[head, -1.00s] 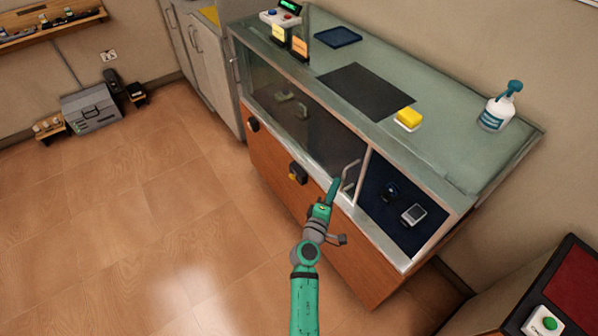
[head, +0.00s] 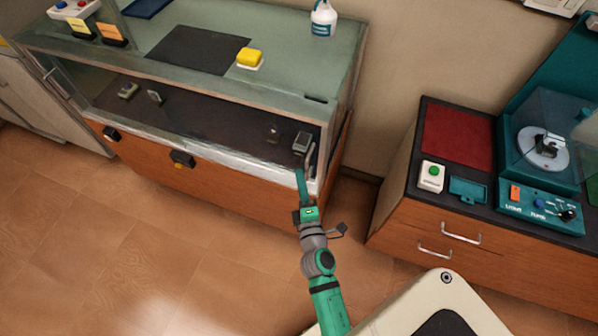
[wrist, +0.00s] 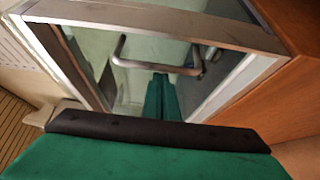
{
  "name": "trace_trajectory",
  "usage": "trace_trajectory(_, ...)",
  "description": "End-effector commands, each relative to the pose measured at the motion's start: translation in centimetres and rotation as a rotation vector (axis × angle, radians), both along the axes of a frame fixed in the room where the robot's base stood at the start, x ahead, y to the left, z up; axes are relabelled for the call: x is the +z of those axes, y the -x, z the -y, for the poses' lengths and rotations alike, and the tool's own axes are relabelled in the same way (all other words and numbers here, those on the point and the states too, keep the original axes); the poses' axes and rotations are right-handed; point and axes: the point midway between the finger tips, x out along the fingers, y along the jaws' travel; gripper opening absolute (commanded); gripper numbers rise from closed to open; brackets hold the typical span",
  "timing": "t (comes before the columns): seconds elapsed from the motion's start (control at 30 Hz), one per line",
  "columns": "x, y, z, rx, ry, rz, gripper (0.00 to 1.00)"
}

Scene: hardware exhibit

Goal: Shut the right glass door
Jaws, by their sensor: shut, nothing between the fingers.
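The right glass door (wrist: 95,50) of the display case is at the case's right end, with its metal bar handle (head: 309,158) close to the right corner post. The handle (wrist: 150,66) also shows large in the wrist view. My gripper (head: 300,172) is shut and empty, its fingers pointing at the case front just left of the handle. In the wrist view my green fingers (wrist: 160,84) are together and overlap the handle bar; I cannot tell whether they touch it. The fingers hide part of the glass.
Black knobs (head: 182,158) stick out of the wooden front below. A cabinet with a turntable (head: 545,145) stands to the right. Open floor (head: 150,240) lies front left.

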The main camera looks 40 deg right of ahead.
Motion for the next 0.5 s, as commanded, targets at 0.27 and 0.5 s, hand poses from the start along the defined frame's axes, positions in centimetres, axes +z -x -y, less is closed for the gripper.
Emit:
trace_trajectory(0.27, -0.07, 0.54, -0.08, 0.015, 0.000, -0.002, 0.00)
trace_trajectory(0.5, -0.12, 0.67, 0.16, 0.010, 0.001, -0.004, 0.00)
